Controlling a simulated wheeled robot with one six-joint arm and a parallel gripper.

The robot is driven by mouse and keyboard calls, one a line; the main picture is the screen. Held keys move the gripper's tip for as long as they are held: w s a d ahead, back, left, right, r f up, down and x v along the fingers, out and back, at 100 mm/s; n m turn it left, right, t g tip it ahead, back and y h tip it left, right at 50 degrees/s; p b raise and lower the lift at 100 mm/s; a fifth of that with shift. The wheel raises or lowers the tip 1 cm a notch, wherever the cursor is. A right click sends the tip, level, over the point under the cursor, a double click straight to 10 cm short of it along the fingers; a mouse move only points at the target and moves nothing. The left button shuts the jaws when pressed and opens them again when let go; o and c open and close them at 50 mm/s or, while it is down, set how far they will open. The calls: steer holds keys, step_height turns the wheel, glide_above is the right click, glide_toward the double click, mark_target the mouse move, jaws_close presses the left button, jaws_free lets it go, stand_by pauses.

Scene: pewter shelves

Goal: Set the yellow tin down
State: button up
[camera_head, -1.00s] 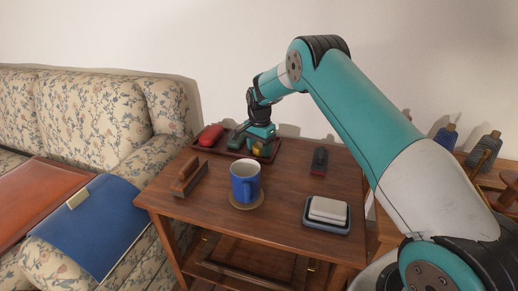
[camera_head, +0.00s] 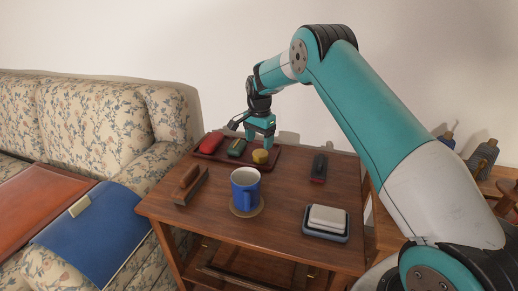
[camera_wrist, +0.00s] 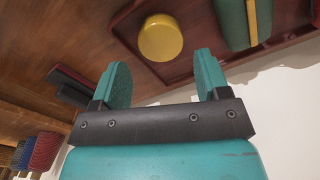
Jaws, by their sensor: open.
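The yellow tin (camera_head: 260,156) is a small round tin at the right end of the dark red tray (camera_head: 208,155) on the wooden side table. In the wrist view the yellow tin (camera_wrist: 161,38) rests inside the tray near its rim, apart from both fingers. My gripper (camera_head: 258,138) is open and empty, above the back of the tray, just behind and above the tin. In the wrist view my gripper (camera_wrist: 161,78) has its two teal fingers spread wide with nothing between them.
A red object (camera_head: 211,142) and a green case with a yellow band (camera_head: 237,147) share the tray. A blue mug (camera_head: 245,187) on a coaster, a brush (camera_head: 188,185), a dark red-ended object (camera_head: 319,168) and a white block on a blue-grey dish (camera_head: 327,219) stand around the table.

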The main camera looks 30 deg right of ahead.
mark_target(259, 154)
step_height(259, 154, up, 6)
steer(key=p, duration=0.1)
steer(key=s+a+r+n+y, duration=0.2)
steer(key=s+a+r+n, duration=0.8)
steer(key=s+a+r, duration=0.4)
steer(key=s+a+n, duration=0.2)
steer(key=s+n, duration=0.1)
steer(key=s, duration=0.6)
steer(key=s+a+n+y, duration=0.1)
steer(key=s+n, duration=0.3)
steer(key=s, duration=0.5)
steer(key=s+a+n+y, duration=0.1)
steer(key=s+a+n, duration=0.2)
steer(key=s, duration=0.7)
steer(key=shift+n, duration=0.4)
steer(key=shift+a+f, duration=0.1)
